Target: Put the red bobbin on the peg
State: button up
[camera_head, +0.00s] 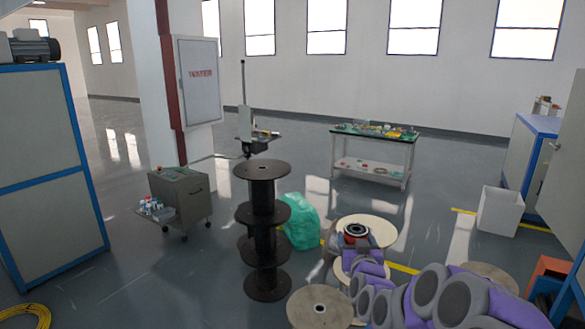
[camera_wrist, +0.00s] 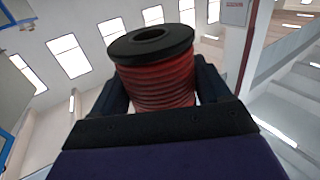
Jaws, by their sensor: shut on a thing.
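The red bobbin (camera_wrist: 155,80) has red windings and black end flanges with a hole in the top one. In the wrist view my gripper (camera_wrist: 160,90) is shut on it, one dark finger on each side of the windings. The bobbin stands out from the palm, its near flange facing up. In the head view the red bobbin (camera_head: 355,231) is held at the end of my purple and grey arm, in front of a large pale spool. I cannot make out the peg for certain in either view.
Stacked black spools (camera_head: 262,210) stand left of my arm, with a green bag (camera_head: 300,222) behind. Pale wooden spools (camera_head: 320,308) surround the arm. A grey cart (camera_head: 181,200), a work table (camera_head: 373,150) and a white bin (camera_head: 500,211) stand farther off. Open floor lies between.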

jog(key=a+r, duration=0.2)
jog(key=a, duration=0.1)
jog(key=shift+s+a+r, duration=0.1)
jog(key=shift+s+a, duration=0.05)
jog(key=shift+a, duration=0.1)
jog(key=s+f, duration=0.4)
jog(key=f, duration=0.4)
jog(key=s+f, duration=0.4)
jog(key=f, duration=0.3)
jog(key=shift+a+f, duration=0.2)
jog(key=shift+f, duration=0.15)
